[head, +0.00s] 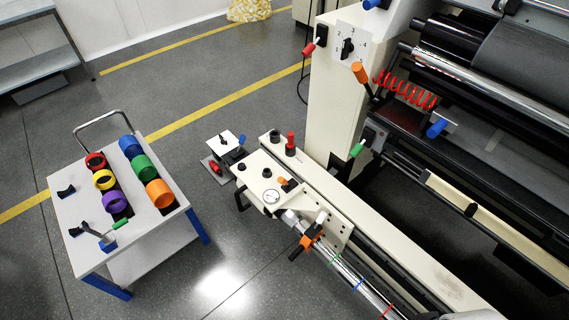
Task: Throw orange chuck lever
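An orange-handled lever (359,73) stands on the cream machine cabinet, its dark stem running down to the right beside a red coiled hose. The view does not settle which of these two is the chuck lever. My gripper is not in view.
A white cart (75,249) with coloured rings (159,193) stands at left. Black rollers (450,60) fill the upper right. A red-handled lever (310,47) and a green-handled lever (357,149) project from the cabinet.

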